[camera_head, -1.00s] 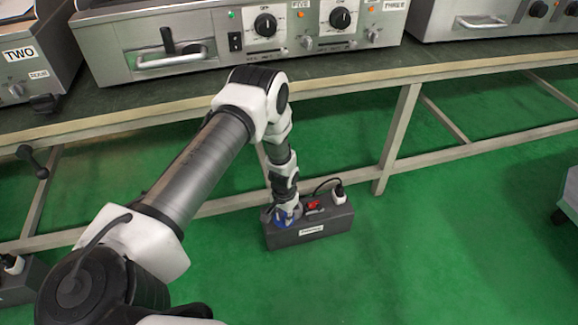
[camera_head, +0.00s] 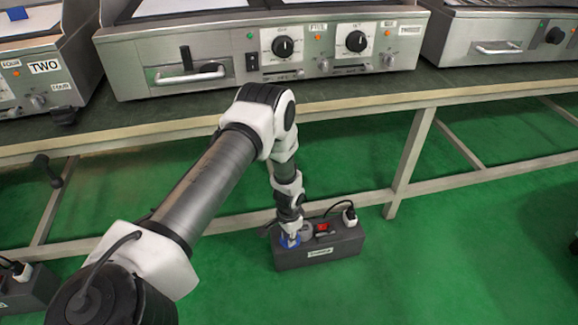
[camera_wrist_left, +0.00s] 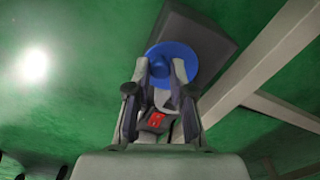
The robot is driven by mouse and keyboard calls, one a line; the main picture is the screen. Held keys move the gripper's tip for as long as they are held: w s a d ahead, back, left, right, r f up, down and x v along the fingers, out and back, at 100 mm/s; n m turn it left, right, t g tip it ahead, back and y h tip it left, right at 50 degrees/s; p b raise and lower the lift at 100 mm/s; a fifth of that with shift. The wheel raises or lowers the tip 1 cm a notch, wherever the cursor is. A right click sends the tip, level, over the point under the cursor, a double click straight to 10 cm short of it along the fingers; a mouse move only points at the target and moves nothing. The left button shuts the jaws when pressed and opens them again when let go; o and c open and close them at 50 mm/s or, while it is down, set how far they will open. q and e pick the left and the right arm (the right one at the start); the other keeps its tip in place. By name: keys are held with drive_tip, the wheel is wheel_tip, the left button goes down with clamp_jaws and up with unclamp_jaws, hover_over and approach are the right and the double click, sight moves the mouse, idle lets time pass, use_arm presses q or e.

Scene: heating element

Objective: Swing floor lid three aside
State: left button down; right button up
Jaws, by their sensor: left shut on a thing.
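A dark grey floor box (camera_head: 345,249) with a white label stands on the green floor in front of the bench; the label is too small to read surely. A round blue lid (camera_wrist_left: 208,62) with a raised blue knob shows at the box in the left wrist view, and a bit of its blue (camera_head: 284,241) shows in the head view. My left gripper (camera_wrist_left: 160,80) is shut on the lid's knob, pointing down at the left end of the box. The gripper partly hides the lid. My right gripper is not in view.
A red switch (camera_head: 322,227) and a white plug (camera_head: 349,216) with a black cable are on top of the box. The bench's lower rail (camera_head: 240,218) runs just behind it. Another box (camera_head: 25,290) stands at the left edge. Green floor to the right is free.

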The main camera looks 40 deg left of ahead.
use_arm(q)
drive_tip(key=c, duration=1)
unclamp_jaws()
drive_tip(key=shift+f, duration=0.1)
wheel_tip(320, 180, up, 12)
drive_tip(key=shift+r, duration=0.1)
